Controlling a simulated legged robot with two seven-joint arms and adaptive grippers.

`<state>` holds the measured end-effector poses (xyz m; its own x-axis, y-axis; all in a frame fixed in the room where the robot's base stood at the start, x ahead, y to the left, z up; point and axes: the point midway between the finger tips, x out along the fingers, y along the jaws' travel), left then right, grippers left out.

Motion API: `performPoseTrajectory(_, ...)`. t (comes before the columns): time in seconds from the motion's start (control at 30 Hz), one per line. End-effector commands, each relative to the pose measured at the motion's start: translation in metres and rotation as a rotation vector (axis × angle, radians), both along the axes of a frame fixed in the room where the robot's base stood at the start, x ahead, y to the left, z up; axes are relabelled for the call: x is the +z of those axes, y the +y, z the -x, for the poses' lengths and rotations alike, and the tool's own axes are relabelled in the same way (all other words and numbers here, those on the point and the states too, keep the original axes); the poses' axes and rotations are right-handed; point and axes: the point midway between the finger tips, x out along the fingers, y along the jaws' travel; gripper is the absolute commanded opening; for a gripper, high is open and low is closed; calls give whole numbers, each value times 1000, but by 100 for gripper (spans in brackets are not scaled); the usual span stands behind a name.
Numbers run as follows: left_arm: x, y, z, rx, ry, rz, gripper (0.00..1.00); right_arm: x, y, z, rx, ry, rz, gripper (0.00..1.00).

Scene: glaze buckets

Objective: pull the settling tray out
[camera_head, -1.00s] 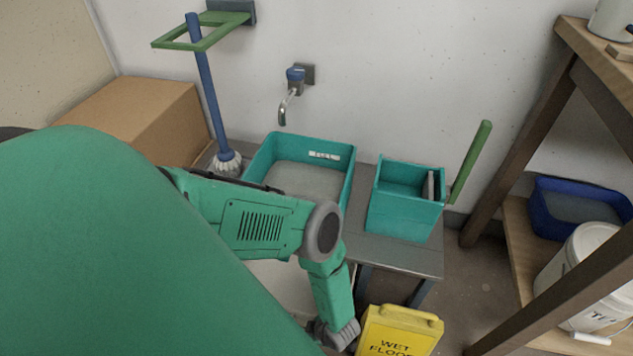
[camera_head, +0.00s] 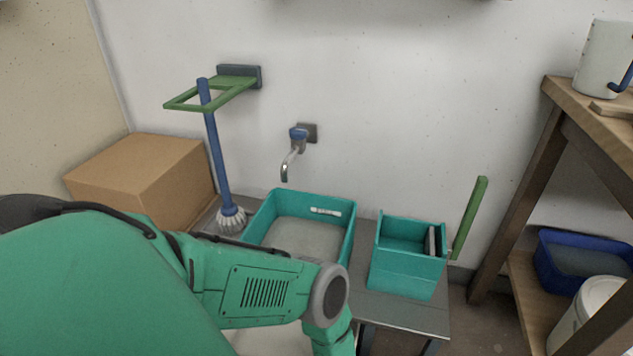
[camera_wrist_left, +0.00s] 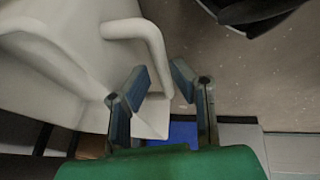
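No tray is clearly marked as the settling tray. In the left wrist view an off-white container (camera_wrist_left: 50,60) with a bar-like handle (camera_wrist_left: 150,42) fills the upper left; this may be it. My left gripper (camera_wrist_left: 159,70) has its two fingers apart. The handle's lower end shows between them in the picture; I cannot tell whether they touch it. In the head view a pale surface (camera_head: 268,343) shows below my left arm, mostly hidden by it. My left gripper is out of the head view. My right gripper is not seen.
A teal basin (camera_head: 348,232) with a white label and a teal box (camera_head: 405,275) stand on a grey bench (camera_head: 400,312). A tap (camera_head: 292,150) is above. A cardboard box (camera_head: 140,175) is left. A wooden shelf (camera_head: 535,190) holds a blue tub (camera_head: 575,240) at right.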

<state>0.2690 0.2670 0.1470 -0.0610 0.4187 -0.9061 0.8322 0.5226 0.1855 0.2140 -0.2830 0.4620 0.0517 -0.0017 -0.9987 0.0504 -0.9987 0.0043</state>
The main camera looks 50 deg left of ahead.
Motion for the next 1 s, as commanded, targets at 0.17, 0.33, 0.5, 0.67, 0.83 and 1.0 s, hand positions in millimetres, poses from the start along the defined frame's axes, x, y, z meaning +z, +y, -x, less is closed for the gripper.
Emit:
performPoseTrajectory(0.17,23,-9,-3,-2,-1,6,20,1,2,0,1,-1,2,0)
performPoseTrajectory(0.33,55,-23,-5,-2,0,8,20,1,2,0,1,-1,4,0)
performPoseTrajectory(0.5,84,-35,-7,-1,1,9,20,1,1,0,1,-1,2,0)
performPoseTrajectory(0.67,97,-41,-7,0,2,7,20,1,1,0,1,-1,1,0)
performPoseTrajectory(0.83,101,-42,-6,0,2,8,20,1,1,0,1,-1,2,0)
performPoseTrajectory(1.0,100,-42,-6,0,2,8,20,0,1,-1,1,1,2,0)
